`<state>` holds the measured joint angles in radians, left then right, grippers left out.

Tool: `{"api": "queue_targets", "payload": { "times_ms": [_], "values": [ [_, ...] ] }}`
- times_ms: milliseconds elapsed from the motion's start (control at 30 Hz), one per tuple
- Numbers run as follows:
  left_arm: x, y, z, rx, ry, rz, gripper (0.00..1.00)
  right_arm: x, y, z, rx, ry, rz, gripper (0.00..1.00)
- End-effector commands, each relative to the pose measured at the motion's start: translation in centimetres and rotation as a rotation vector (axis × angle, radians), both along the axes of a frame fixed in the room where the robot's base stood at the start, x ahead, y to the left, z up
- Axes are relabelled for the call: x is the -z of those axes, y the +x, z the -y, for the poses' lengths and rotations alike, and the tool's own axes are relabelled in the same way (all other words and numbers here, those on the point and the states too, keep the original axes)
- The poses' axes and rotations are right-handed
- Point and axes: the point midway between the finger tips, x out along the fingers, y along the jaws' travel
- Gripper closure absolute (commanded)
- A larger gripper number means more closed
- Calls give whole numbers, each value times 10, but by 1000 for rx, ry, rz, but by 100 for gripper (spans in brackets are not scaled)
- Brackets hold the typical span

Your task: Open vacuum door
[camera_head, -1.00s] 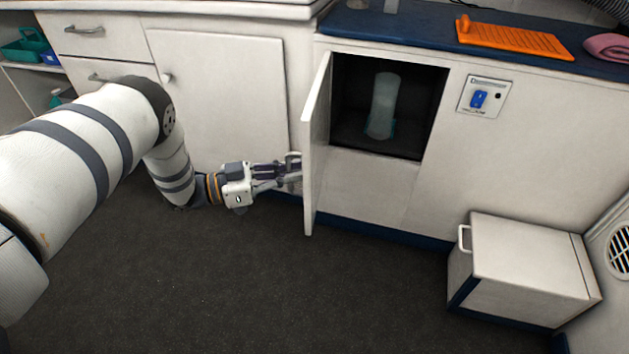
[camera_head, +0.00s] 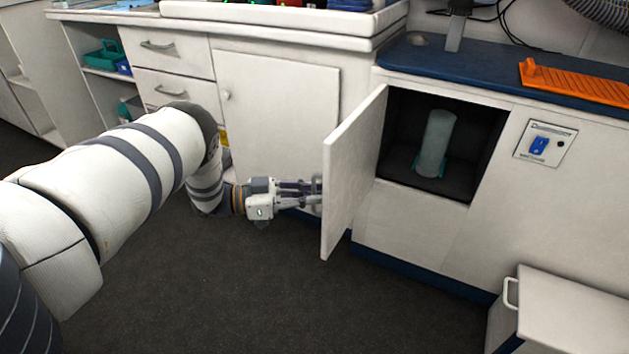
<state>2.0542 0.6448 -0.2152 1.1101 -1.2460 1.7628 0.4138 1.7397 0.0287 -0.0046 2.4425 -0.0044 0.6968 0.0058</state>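The vacuum door (camera_head: 352,175) is a pale panel hinged at the left side of a dark compartment (camera_head: 400,158). It stands swung out toward me, well away from the opening. A translucent grey-green canister (camera_head: 437,143) stands upright inside. My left gripper (camera_head: 316,192) is at the outer face of the door, on its left side near the free edge. Its fingertips are partly hidden at the door, so I cannot tell whether they are closed on a handle. My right gripper is not in view.
A closed cupboard (camera_head: 277,110) and drawers are behind my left arm. A blue counter (camera_head: 480,72) with an orange mat (camera_head: 580,83) runs above the compartment. A white box with a handle (camera_head: 565,310) stands at the lower right. The dark floor (camera_head: 300,300) in front is clear.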

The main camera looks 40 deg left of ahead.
Motion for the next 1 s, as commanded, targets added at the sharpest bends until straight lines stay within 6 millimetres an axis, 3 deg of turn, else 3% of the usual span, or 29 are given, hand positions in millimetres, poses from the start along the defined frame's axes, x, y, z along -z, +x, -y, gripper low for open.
{"api": "queue_targets", "payload": {
  "times_ms": [367, 467, 800, 1000],
  "values": [
    [-2, 0, -2, -3, 0, 7, 70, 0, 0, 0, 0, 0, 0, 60],
    [-1, -12, -13, -5, 2, 6, 70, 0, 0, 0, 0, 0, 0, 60],
    [-1, -77, -69, -4, 3, 4, 70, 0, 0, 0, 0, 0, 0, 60],
    [-2, -90, -80, -3, 0, 4, 70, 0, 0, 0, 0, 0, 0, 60]
  ]
}}
